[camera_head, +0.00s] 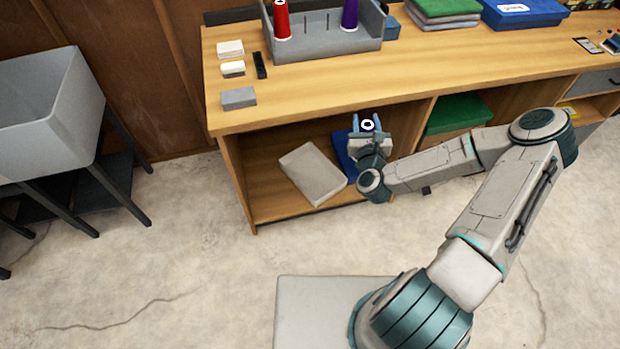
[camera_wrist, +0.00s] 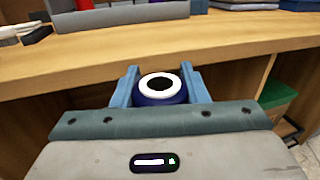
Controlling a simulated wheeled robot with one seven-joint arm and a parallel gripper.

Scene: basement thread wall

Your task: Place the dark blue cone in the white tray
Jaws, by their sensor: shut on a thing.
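The dark blue cone (camera_wrist: 160,97) is held between the two blue fingers of my gripper (camera_wrist: 160,88) in the wrist view. Its white ring top with a dark hole faces the camera. In the head view my gripper (camera_head: 367,127) is in front of the workbench, below its top's front edge, and the cone's white top (camera_head: 367,124) shows between the fingers. No tray that is clearly white shows. A grey tray-like rack (camera_head: 330,45) stands on the bench top, with a red cone (camera_head: 282,20) and a purple cone (camera_head: 349,14) on it.
The wooden bench top (camera_head: 430,70) has clear room in its middle. A white box (camera_head: 230,48), a black item and a grey block (camera_head: 238,98) lie at its left. Folded cloths (camera_head: 443,10) and a blue box (camera_head: 525,12) are at the back. A grey sink (camera_head: 45,110) stands left.

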